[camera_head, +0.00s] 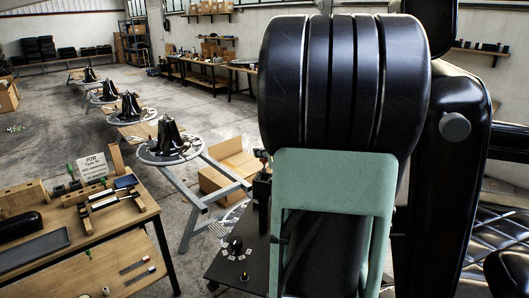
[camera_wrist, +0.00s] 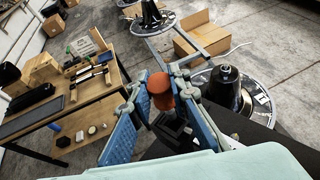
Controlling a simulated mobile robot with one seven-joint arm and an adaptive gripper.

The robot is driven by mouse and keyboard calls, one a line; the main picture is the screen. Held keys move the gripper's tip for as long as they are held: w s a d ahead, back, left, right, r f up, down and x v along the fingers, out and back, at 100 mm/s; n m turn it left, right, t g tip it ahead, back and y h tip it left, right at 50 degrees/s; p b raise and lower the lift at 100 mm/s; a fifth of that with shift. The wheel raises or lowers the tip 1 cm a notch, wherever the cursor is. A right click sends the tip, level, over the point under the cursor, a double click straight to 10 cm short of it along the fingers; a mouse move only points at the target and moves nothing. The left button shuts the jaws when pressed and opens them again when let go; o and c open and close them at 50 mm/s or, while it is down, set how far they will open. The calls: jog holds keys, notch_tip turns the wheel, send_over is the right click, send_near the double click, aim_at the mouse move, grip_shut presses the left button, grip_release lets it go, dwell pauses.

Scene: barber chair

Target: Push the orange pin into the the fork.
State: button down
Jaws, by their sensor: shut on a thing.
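The orange pin (camera_wrist: 161,91) shows in the middle of the wrist view, with its rounded end facing the camera. My gripper (camera_wrist: 160,84) has blue-padded fingers and is shut on the pin, one finger on each side. The pin's far end is hidden. Dark parts (camera_wrist: 176,132) show just below and behind the pin; I cannot tell whether they are the fork or whether the pin touches them. My gripper and the pin are not visible in the head view.
A black cone on a round metal plate (camera_wrist: 226,88) stands close right of my gripper. In the head view, several similar cones (camera_head: 169,138) stand in a row. A wooden workbench (camera_head: 120,215) with blocks and tools is at left. An open cardboard box (camera_head: 230,172) stands behind.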

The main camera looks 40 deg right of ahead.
aim_at(265, 167)
jog(key=shift+f+b, duration=3.05)
jog(key=shift+b, duration=0.25)
jog(key=c, duration=1.7)
grip_release()
jog(key=shift+c, duration=0.2)
jog(key=v, duration=0.7)
jog(key=shift+s+r, duration=0.2)
jog(key=shift+s, duration=0.05)
jog(key=shift+a, duration=0.1)
